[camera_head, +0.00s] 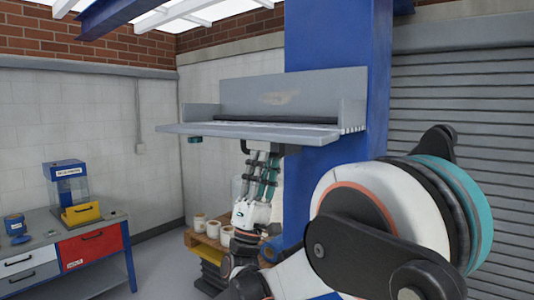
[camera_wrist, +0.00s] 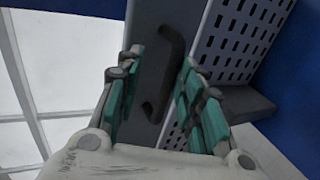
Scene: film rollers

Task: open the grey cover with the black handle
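In the head view a grey metal unit (camera_head: 230,130) is mounted on a blue column, with a flat lower plate and an upright back panel. My gripper (camera_head: 264,150) points up from below at the underside of this plate. In the wrist view the black handle (camera_wrist: 168,85) sits on a plain grey strip, the grey cover (camera_wrist: 151,22), between my two teal-padded fingers (camera_wrist: 162,62). The fingers are apart, one on each side of the handle, with gaps visible.
A blue column (camera_head: 330,45) stands behind the unit, with a grey roller shutter (camera_head: 460,110) to the right. Below, a wooden pallet (camera_head: 203,244) carries several pale rolls. A workbench (camera_head: 40,246) with a red drawer stands at left.

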